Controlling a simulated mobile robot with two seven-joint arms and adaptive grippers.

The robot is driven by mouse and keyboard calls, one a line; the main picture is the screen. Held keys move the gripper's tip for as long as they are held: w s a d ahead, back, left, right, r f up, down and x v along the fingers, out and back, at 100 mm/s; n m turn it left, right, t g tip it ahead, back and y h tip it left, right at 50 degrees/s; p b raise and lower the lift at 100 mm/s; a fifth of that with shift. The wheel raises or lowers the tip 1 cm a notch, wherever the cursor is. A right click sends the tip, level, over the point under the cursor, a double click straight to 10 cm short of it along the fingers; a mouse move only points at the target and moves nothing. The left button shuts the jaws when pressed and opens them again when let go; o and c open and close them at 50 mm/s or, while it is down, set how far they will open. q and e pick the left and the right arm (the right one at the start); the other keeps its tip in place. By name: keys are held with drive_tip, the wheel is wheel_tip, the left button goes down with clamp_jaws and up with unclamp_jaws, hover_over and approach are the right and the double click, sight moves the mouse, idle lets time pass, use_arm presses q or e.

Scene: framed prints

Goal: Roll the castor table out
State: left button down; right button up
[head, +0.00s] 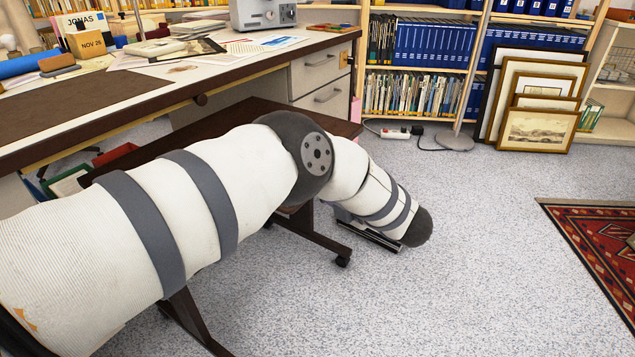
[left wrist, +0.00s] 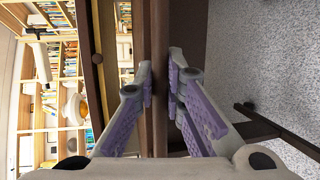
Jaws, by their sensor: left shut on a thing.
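The castor table has a dark brown top (head: 240,112) and dark legs on small black castors (head: 342,261). It stands partly under the desk, and my left arm hides much of it in the head view. In the left wrist view the table's edge (left wrist: 159,30) runs upright between the purple-padded fingers of my left gripper (left wrist: 161,88). The gripper is shut on this edge. Its fingertips are hidden behind the arm in the head view. My right gripper is in neither view.
The desk (head: 230,88) with drawers stands behind and above the table. Framed prints (head: 538,130) lean at the back right. A lamp base (head: 455,141) and power strip (head: 395,133) lie near the bookcase. A red patterned rug (head: 590,235) lies right. The speckled floor between is clear.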

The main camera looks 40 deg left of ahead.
use_arm(q)
drive_tip(key=c, duration=1.7)
unclamp_jaws()
drive_tip(key=shift+o, duration=0.2)
drive_tip(key=v, duration=1.2)
drive_tip(key=shift+s, duration=0.1)
